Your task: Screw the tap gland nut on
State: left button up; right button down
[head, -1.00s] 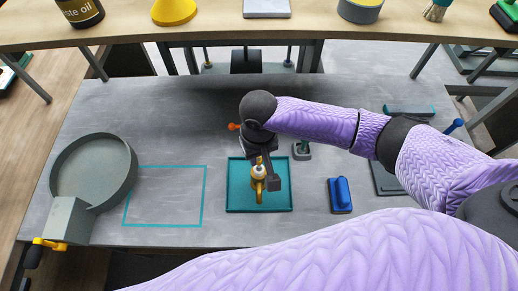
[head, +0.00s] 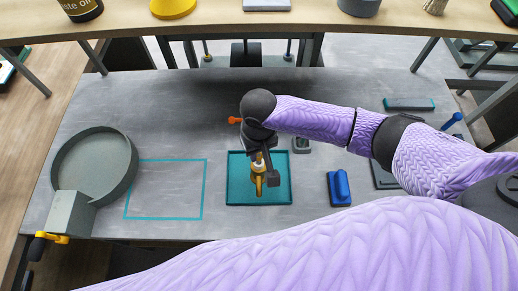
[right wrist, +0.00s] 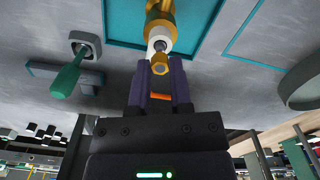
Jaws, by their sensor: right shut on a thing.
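The brass tap body (head: 257,187) stands in the teal tray (head: 280,196) at the middle of the bench. It also shows in the right wrist view (right wrist: 158,15), with a white ring (right wrist: 158,38) above it. A small brass hex piece, which looks like the gland nut (right wrist: 160,63), sits in line with the ring at my fingertips. My right gripper (head: 261,160) reaches down over the tap. In the right wrist view its dark fingers (right wrist: 160,75) are shut on the nut, partly hiding its sides. I cannot tell how far the nut is seated. My left gripper is not in view.
A green-handled tool (right wrist: 68,78) stands in a grey holder (head: 301,145) close to the tray. A blue object (head: 339,188) lies to the right. A round grey basin (head: 95,168) and an empty teal outline (head: 165,189) are on the left. A shelf (head: 230,27) crosses the back.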

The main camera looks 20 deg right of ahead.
jog(key=shift+r+p, duration=0.1)
jog(key=shift+p, duration=0.35)
jog(key=shift+f, duration=0.2)
jog(key=shift+f+b, duration=0.55)
jog(key=shift+f, duration=0.25)
